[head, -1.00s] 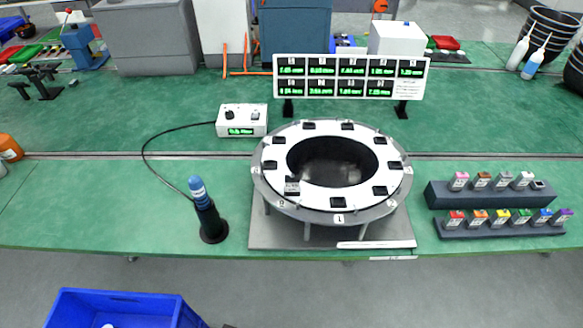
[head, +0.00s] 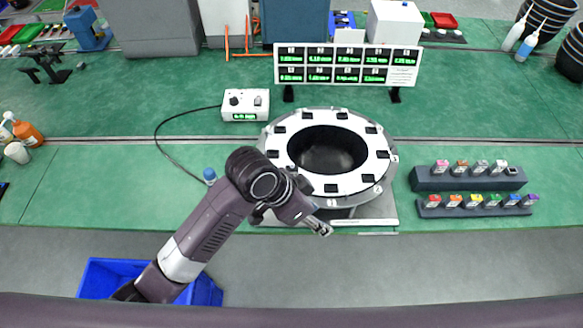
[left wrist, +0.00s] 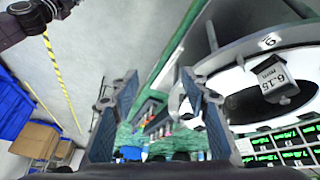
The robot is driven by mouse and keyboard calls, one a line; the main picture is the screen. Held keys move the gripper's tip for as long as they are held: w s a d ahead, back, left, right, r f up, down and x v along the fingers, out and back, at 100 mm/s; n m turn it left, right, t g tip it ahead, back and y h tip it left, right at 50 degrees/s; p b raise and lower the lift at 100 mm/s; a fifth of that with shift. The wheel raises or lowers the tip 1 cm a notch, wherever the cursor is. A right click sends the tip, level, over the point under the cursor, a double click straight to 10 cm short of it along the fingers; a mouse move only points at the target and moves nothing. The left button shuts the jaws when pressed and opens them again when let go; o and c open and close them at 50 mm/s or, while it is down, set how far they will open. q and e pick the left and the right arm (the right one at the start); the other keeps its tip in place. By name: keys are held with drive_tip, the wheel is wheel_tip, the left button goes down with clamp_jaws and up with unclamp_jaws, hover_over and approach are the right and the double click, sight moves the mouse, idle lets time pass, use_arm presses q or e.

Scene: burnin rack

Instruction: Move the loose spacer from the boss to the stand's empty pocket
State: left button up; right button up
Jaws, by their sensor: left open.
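In the left wrist view, a small grey block (left wrist: 273,84) with a white label that seems to read 6.15 sits on the white ring (left wrist: 236,68), beside a number tag. It looks like the loose spacer; whether a boss is under it cannot be told. In the head view my arm hides that part of the ring (head: 374,142).
A display board (head: 347,65) stands behind the ring, and a cabled control box (head: 245,104) behind and left. Several coloured blocks fill the stand's front row. A blue bin (head: 105,275) is on the floor at left. Green bench lies clear between ring and stand.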

use_arm(q)
drive_tip(key=w+d+r+m+g, duration=0.1)
drive_tip(key=w+d+m, duration=0.1)
drive_tip(key=m, duration=0.1)
wheel_tip(320, 180, up, 7)
drive_tip(key=m+y, duration=0.3)
drive_tip(key=y, duration=0.3)
hover_over(292, 166)
drive_tip(key=shift+d+f, duration=0.1)
drive_tip(key=shift+f, duration=0.05)
drive_tip(key=shift+r, duration=0.2)
drive_tip(key=shift+f, duration=0.1)
wheel_tip(292, 166, down, 5)
drive_tip(key=b, duration=0.6)
drive_tip(key=shift+f, duration=1.9)
